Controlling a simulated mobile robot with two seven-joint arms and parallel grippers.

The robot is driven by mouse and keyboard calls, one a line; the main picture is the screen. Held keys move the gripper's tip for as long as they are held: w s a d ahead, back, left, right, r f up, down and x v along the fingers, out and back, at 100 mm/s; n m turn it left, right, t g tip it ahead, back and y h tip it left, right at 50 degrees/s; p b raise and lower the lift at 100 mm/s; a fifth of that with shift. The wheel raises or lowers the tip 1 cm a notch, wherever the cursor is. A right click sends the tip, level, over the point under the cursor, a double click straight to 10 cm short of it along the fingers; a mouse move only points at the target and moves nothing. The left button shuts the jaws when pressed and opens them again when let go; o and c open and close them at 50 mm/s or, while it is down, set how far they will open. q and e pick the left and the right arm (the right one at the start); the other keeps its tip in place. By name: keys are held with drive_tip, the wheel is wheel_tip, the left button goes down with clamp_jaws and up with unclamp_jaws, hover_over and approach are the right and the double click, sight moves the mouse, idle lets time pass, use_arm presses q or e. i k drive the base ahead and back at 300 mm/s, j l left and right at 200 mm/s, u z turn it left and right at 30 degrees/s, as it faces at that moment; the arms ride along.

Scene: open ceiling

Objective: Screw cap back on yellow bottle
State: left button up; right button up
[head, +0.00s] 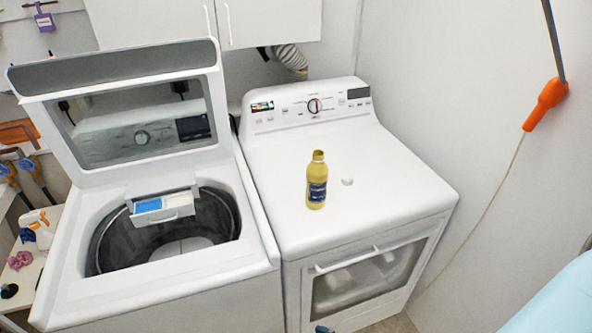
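The yellow bottle (317,172) stands upright on the white top of the closed front-loading machine (392,190), right of centre in the head view. It has a dark blue label, and its neck has no cap on it. A small white cap (347,181) lies on the same top, just to the right of the bottle and apart from it.
A top-loading washer (262,245) with its lid (120,83) raised and its drum open stands at the left. The control panel (285,107) rises behind the bottle. A wall is at the right, with a light blue surface (562,300) at bottom right. The top around the bottle is clear.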

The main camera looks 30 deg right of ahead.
sight(317, 170)
drive_tip(key=z, duration=1.4)
